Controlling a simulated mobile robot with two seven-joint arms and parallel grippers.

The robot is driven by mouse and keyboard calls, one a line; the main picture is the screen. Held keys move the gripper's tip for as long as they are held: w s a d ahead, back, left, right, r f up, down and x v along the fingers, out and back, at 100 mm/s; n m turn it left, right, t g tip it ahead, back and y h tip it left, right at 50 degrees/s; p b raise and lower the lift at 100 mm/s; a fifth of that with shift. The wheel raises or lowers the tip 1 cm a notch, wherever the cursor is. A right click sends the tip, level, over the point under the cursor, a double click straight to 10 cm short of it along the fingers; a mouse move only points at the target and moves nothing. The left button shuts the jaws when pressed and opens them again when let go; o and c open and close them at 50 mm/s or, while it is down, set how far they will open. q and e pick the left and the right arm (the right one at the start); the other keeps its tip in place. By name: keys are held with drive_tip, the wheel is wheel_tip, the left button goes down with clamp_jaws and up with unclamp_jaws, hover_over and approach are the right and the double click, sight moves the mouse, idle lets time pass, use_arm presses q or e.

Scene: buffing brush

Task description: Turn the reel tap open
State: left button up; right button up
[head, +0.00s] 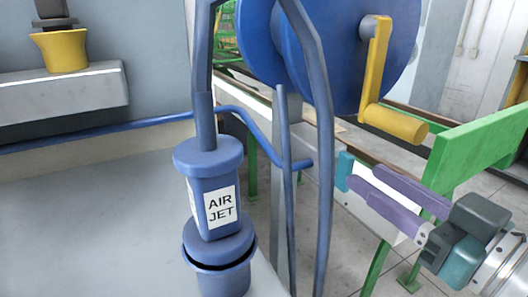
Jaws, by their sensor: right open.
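The large blue reel (345,50) stands at the upper middle, with a yellow crank handle (377,65) on its face. A thin blue pipe (262,140) runs below it and ends near a grey post. A small teal piece (344,170) sits just right of that pipe end; it may be the tap's handle, but I cannot tell for sure. My right gripper (364,176) comes in from the lower right, its purple fingers open and pointing left at the teal piece. I cannot tell whether they touch it. My left gripper is out of view.
A blue holder labelled AIR JET (221,205) stands in the front middle, with blue tubes rising beside it. A green rail (480,140) runs at the right, close to my right gripper. A yellow pot (62,50) sits on a grey ledge (60,102) at the left.

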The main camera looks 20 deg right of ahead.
sight(352, 168)
drive_tip(key=shift+w+a, duration=0.2)
drive_tip(key=shift+w, duration=1.9)
drive_tip(key=shift+c, duration=0.3)
clamp_jaws()
drive_tip(key=shift+f, duration=0.1)
